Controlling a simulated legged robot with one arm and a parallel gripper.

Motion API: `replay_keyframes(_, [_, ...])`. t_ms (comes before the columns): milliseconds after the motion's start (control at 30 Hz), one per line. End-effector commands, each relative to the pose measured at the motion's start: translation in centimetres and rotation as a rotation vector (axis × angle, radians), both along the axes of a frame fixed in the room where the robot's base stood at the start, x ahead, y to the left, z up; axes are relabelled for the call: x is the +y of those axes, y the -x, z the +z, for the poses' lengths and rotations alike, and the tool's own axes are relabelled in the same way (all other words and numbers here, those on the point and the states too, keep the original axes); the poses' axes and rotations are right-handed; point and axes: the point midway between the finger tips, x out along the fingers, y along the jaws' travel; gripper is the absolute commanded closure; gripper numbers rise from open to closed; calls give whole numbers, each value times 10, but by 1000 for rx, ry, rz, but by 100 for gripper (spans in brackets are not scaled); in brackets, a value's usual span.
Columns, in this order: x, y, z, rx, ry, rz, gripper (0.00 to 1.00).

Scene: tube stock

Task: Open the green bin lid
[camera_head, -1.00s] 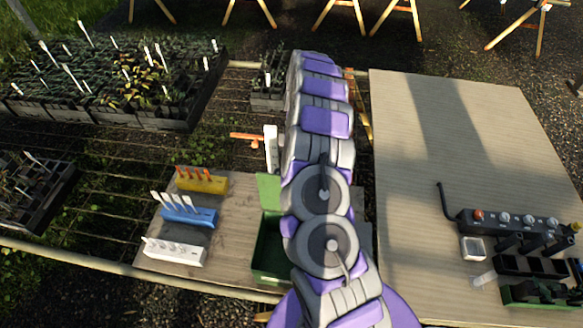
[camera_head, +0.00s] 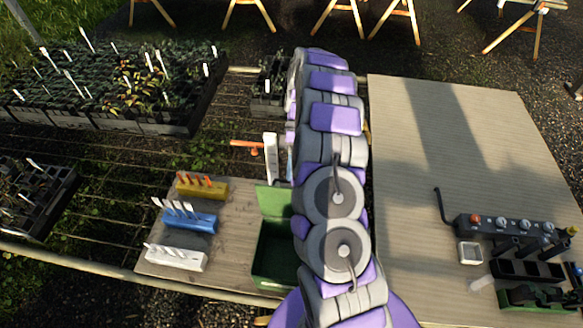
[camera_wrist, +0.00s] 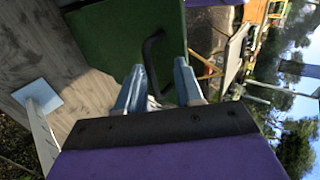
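The green bin (camera_head: 258,268) stands on the wooden board left of my arm, and part of its inside shows. Its green lid (camera_head: 273,199) stands raised at the bin's far side; my arm hides the right part of both. In the wrist view, a green panel (camera_wrist: 112,38), seemingly the lid, fills the upper middle and carries a black bar handle (camera_wrist: 150,58). My gripper (camera_wrist: 160,80) has its two blue-grey fingers apart, one on each side of the handle's lower end. I cannot tell whether they touch it. The gripper is hidden behind my arm in the head view.
Yellow (camera_head: 202,187), blue (camera_head: 190,222) and white (camera_head: 176,258) label blocks stand left of the bin. A white upright tag (camera_head: 270,158) stands beyond it. The wide bench (camera_head: 440,180) at right is mostly bare, with black fixtures (camera_head: 510,235) at its front right.

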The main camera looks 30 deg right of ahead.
Motion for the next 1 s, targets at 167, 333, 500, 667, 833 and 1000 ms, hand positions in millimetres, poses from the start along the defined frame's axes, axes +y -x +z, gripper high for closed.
replay_keyframes(167, [5, 20, 2, -1, -1, 2, 64])
replay_keyframes(333, [10, 38, 4, -4, 0, 2, 64])
replay_keyframes(500, [16, 60, 5, 1, -1, 1, 64])
replay_keyframes(667, [21, 80, 8, -2, 0, 2, 64])
replay_keyframes(833, [27, 102, 10, -3, 1, 1, 64])
replay_keyframes(1000, [32, 123, 12, -2, -1, 1, 64])
